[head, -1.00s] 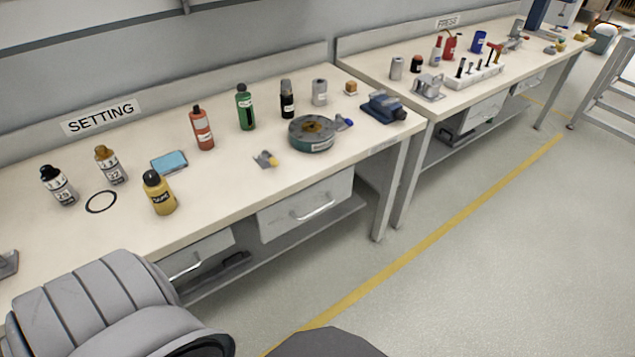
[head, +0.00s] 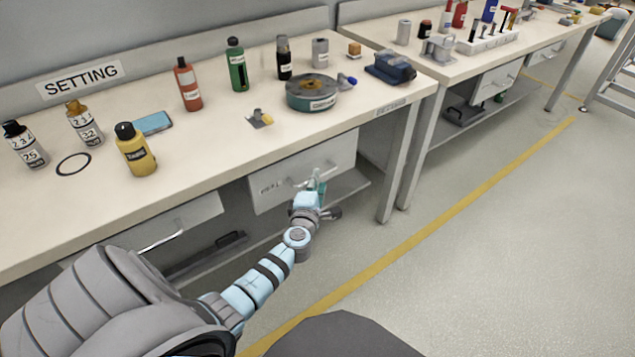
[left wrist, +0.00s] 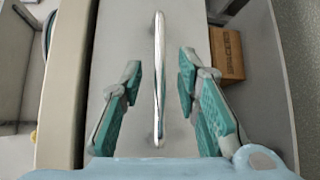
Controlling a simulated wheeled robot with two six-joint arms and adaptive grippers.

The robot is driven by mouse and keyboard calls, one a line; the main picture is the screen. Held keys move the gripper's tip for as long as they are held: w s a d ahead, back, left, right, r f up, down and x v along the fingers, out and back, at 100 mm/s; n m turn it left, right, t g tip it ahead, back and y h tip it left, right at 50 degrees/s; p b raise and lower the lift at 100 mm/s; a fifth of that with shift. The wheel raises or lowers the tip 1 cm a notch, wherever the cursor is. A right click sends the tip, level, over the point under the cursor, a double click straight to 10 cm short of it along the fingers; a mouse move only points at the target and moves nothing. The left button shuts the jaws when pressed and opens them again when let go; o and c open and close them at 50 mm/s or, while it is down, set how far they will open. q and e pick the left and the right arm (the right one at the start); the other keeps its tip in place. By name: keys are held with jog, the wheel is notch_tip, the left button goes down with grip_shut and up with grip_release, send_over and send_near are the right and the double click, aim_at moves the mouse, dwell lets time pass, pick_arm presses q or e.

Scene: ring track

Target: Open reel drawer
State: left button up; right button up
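The drawer front (head: 275,198) under the right end of the SETTING bench is pale grey, with a small label too blurred to read. It looks shut. My left gripper (head: 316,183) is in front of it and partly hides its handle. In the left wrist view the bright bar handle (left wrist: 158,75) runs between the two fingers of my left gripper (left wrist: 160,80). The fingers are open, with a visible gap on each side of the bar. My right gripper is not in view.
A second drawer (head: 160,232) with a bar handle sits to the left. On the bench (head: 210,150) stand bottles, a round green reel (head: 312,95) and a blue device (head: 392,67). A bench leg (head: 402,160) stands right of the drawer. The floor in front is clear.

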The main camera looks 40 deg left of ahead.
pick_arm(q)
jog(key=shift+b+x, duration=0.5)
jog(key=shift+x, duration=1)
grip_shut()
